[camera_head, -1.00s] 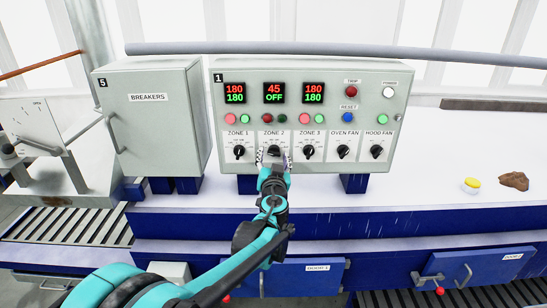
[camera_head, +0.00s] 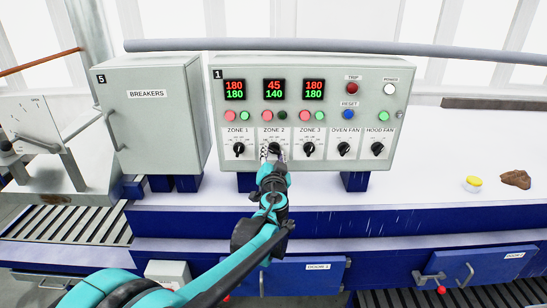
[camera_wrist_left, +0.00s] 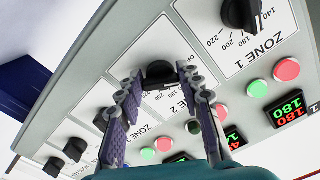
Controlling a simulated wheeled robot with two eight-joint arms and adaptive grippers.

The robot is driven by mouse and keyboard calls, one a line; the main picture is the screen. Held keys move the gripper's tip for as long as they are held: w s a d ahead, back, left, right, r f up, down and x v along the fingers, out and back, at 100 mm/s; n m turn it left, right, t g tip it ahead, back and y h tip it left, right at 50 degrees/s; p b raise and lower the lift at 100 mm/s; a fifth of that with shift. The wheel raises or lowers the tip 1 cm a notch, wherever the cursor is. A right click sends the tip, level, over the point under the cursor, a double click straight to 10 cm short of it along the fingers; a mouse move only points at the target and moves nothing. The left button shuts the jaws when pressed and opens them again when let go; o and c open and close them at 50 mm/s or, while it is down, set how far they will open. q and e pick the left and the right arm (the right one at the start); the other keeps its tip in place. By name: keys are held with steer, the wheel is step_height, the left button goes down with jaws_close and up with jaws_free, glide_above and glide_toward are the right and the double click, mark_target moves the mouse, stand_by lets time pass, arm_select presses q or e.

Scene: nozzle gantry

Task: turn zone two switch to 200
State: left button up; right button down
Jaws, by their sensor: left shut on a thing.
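The control panel (camera_head: 300,108) marked 1 faces me. Its zone two display (camera_head: 274,90) reads 45 in red above 140 in green. My left gripper (camera_head: 273,154) is at the zone two switch (camera_head: 274,146), shut on its black knob. In the left wrist view the gripper (camera_wrist_left: 160,85) has a finger on each side of the knob (camera_wrist_left: 160,71), with part of the knob hidden between them. The zone two lamps (camera_head: 274,116) sit above the switch, the left one reddish and the right one dark green. My right gripper is not in view.
The zone one knob (camera_head: 239,150) and zone three knob (camera_head: 306,150) stand close on either side. The oven fan knob (camera_head: 343,150) and hood fan knob (camera_head: 377,150) are further right. The breakers box (camera_head: 150,118) stands left.

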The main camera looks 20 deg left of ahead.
arm_select(q)
steer(key=m+b, duration=0.3)
steer(key=m, duration=1.2)
steer(key=shift+r+m, duration=0.15)
steer(key=shift+m, duration=0.15)
steer(key=m+b, duration=0.1)
steer(key=m, duration=0.4)
steer(key=shift+r, duration=0.1)
steer(key=o, duration=1.2)
steer(key=shift+s, duration=0.1)
steer(key=shift+c, duration=0.2)
steer(key=shift+r, duration=0.1)
